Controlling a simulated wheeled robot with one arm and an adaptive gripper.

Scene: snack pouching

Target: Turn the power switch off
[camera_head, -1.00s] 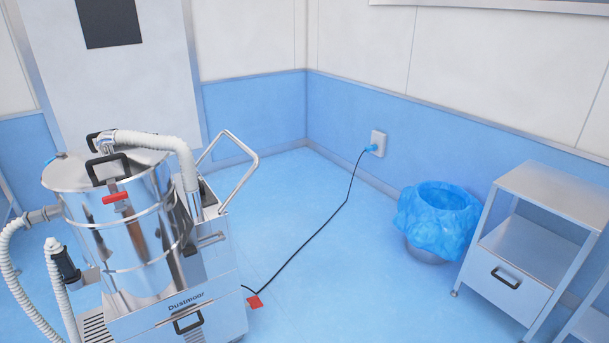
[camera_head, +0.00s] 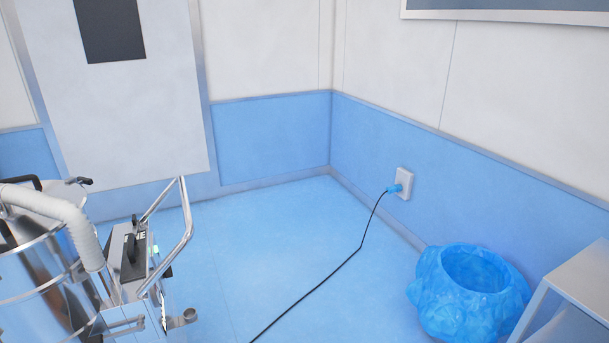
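A steel industrial vacuum machine (camera_head: 36,269) stands at the lower left, cut off by the left and bottom edges of the head view. A dark panel (camera_head: 135,256) sits on its side below the bent push handle (camera_head: 187,222). I cannot make out a power switch or its position. My gripper is not in view.
A bin with a blue liner (camera_head: 448,308) stands by the right wall. A metal cabinet (camera_head: 598,272) is at the lower right edge. A door (camera_head: 135,126) is in the back wall. The blue floor (camera_head: 262,226) between machine and bin is clear except for the cable.

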